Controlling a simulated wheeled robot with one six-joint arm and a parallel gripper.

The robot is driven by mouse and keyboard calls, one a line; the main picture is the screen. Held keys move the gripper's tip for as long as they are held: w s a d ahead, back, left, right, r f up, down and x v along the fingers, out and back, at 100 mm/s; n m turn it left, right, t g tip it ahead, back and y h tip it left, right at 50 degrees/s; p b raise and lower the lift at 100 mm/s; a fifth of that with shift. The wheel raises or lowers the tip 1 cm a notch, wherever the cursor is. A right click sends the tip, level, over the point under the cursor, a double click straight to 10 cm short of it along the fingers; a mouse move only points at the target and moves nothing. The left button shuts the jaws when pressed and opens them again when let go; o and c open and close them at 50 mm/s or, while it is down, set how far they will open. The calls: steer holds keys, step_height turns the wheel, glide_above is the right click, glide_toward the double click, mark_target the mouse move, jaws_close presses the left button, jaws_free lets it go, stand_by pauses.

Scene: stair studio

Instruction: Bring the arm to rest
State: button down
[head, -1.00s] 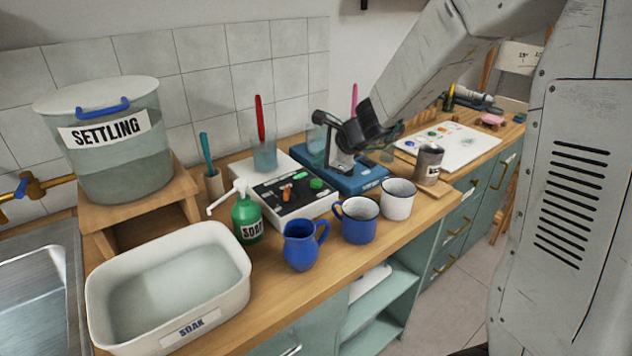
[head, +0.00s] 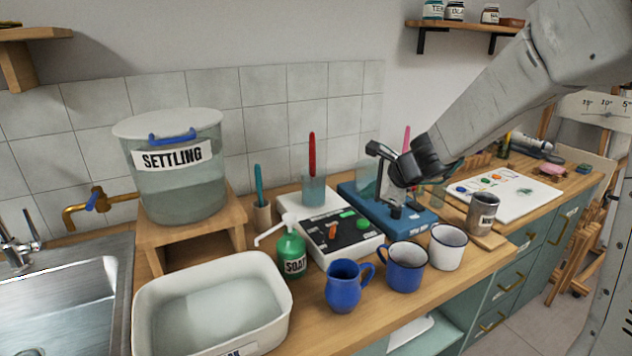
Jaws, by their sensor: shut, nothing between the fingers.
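My arm reaches in from the upper right. My black gripper (head: 408,172) at its end is shut and empty, just above and beside the blue stand (head: 408,222) with a black post at the back of the wooden counter. It overlaps the post's upper part in the head view; I cannot tell whether they touch. The fingertips are dark and hard to separate.
Clear glasses (head: 366,180) stand behind the stand. In front are a white mug (head: 447,250), blue mug (head: 405,270), blue jug (head: 343,290) and grey tin (head: 482,214). A soap bottle (head: 291,255), soak basin (head: 272,325) and settling tank (head: 180,190) stand left. A shelf (head: 465,27) hangs above.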

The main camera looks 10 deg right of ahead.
steer(key=s+a+n+g, duration=0.1)
steer(key=s+n, duration=0.2)
steer(key=s, duration=0.2)
steer(key=s+a+n+g, duration=0.1)
steer(key=s+n+g, duration=0.1)
steer(key=s+n, duration=0.2)
steer(key=s+a+n+g+y, duration=0.1)
steer(key=s+a+n+g, duration=0.1)
steer(key=s+n, duration=0.2)
steer(key=shift+s+r, duration=0.1)
steer(key=shift+s, duration=1.1)
steer(key=s+d+r+n+h, duration=0.1)
steer(key=s+d+n+h, duration=0.1)
steer(key=s, duration=0.5)
steer(key=s+d+r+n+g+h, duration=0.1)
steer(key=s+d+r+n, duration=0.1)
steer(key=s+n, duration=0.2)
steer(key=s+d+r+n+h, duration=0.2)
steer(key=s+n, duration=0.1)
steer(key=s, duration=0.7)
steer(key=shift+s+d+r+n+g+h, duration=0.2)
steer(key=shift+s+n+g+h, duration=0.1)
steer(key=shift+s+n, duration=0.1)
steer(key=c, duration=2.1)
jaws_free()
steer(key=shift+c, duration=0.2)
